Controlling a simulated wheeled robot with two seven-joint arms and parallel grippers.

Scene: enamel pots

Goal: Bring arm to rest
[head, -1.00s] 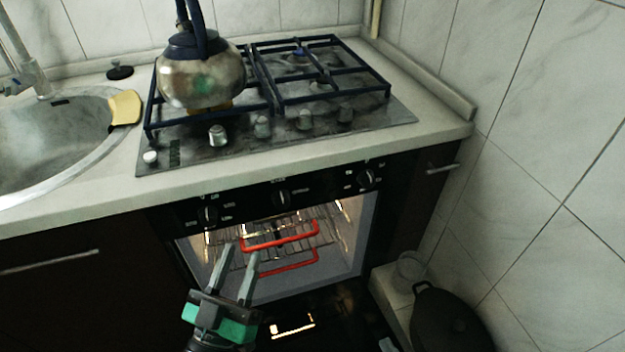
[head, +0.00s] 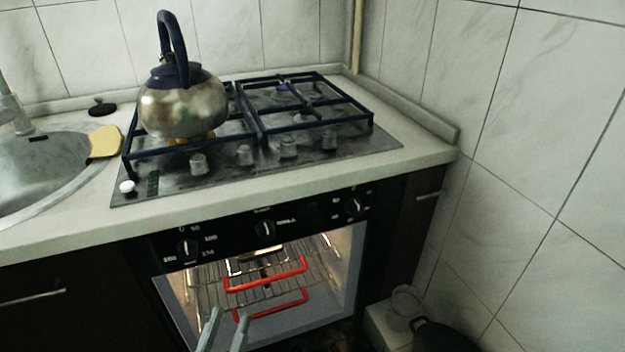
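My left gripper (head: 229,316) shows at the bottom edge of the head view, in front of the oven opening. Its two grey fingers are apart with nothing between them; its body is cut off by the frame. My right gripper is not in view. The oven (head: 262,230) is open and lit. Inside, a wire rack (head: 212,297) and red handle-like bars (head: 270,303) show, beyond and to the right of my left fingertips. A dark item with a shiny top sits on the rack behind the upper red bar.
A steel kettle (head: 182,105) stands on the left side of the gas hob (head: 160,193). A sink (head: 40,180) with a yellow sponge (head: 104,141) is at left. A dark lidded pot (head: 440,338) and a glass jar (head: 403,303) are low at right, by the tiled wall.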

